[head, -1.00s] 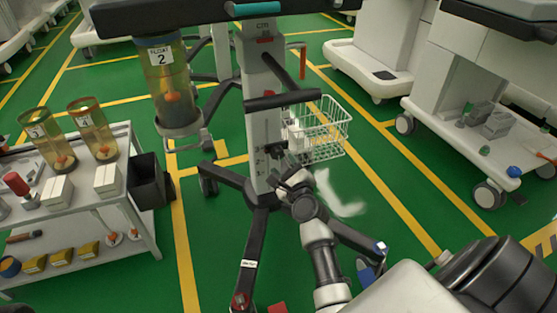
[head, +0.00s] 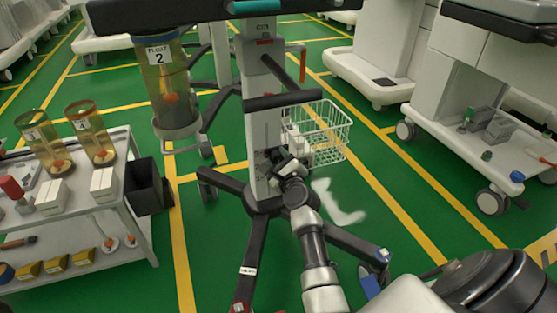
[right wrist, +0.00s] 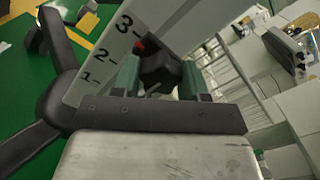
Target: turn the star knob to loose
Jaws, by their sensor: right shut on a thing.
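The star knob (right wrist: 160,70) is a black lobed knob with a small red spot beside it, on the pale column (right wrist: 115,45) next to the printed numbers 1, 2 and 3. In the right wrist view my right gripper (right wrist: 161,82) has its green-padded fingers on either side of the knob, shut on it. In the head view the right gripper (head: 279,160) reaches the lower part of the column (head: 264,130), and the arm and gripper largely hide the knob. My left gripper is not in view.
A white wire basket (head: 322,135) hangs just right of the column. A clear canister (head: 167,90) marked 2 hangs at its left. Dark base legs (head: 250,255) spread over the green floor. A two-shelf cart (head: 130,205) stands left; a white cart (head: 470,145) stands right.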

